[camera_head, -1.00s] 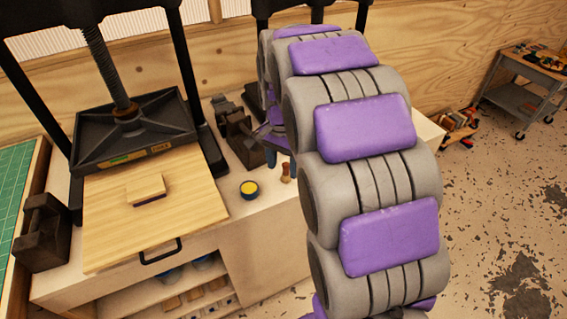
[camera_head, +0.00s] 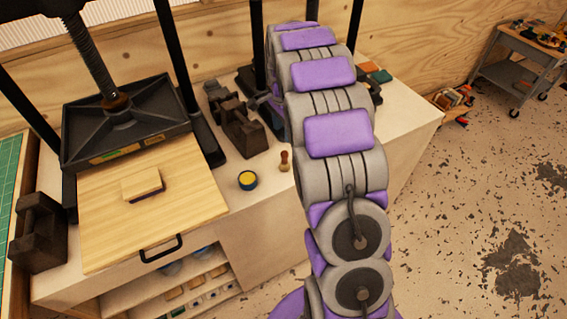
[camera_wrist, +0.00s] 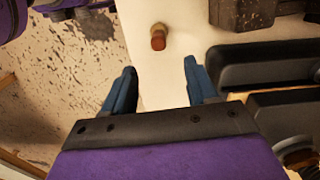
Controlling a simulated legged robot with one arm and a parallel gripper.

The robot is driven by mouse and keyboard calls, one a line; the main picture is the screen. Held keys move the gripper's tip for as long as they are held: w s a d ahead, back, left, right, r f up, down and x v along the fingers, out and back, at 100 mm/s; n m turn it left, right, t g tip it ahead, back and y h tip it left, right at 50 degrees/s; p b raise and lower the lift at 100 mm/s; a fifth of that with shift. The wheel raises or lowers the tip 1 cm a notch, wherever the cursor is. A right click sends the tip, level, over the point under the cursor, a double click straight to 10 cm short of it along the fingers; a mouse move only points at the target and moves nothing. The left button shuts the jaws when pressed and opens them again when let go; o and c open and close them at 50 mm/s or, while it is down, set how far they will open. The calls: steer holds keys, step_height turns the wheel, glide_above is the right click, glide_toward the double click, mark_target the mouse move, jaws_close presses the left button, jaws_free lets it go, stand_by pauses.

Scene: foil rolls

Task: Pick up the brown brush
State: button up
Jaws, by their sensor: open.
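The brown brush (camera_head: 285,161) is small and stands on the pale bench top, right of a yellow-topped tin, in the head view. In the wrist view the brush (camera_wrist: 158,38) shows near the top middle, with a reddish-brown part and a lighter end. My gripper (camera_wrist: 160,72) is open and empty in the wrist view, its two blue fingers spread. The brush lies beyond the fingertips, roughly in line with the gap between them, and is apart from them. In the head view my arm hides the gripper.
The yellow-topped tin (camera_head: 247,180) is close left of the brush. Dark metal blocks (camera_head: 243,137) stand behind it. A black press (camera_head: 125,125) with a wooden board (camera_head: 100,210) is at the left. Speckled floor (camera_head: 460,210) is open to the right.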

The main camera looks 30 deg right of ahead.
mark_target(284, 152)
steer(key=f+b, duration=0.1)
steer(key=f, duration=0.6)
steer(key=shift+d, duration=0.2)
step_height(284, 152, down, 5)
steer(key=shift+f+b, duration=0.1)
steer(key=shift+b, duration=0.9)
steer(key=shift+s, duration=0.1)
steer(key=shift+c, duration=0.4)
steer(key=c, duration=1)
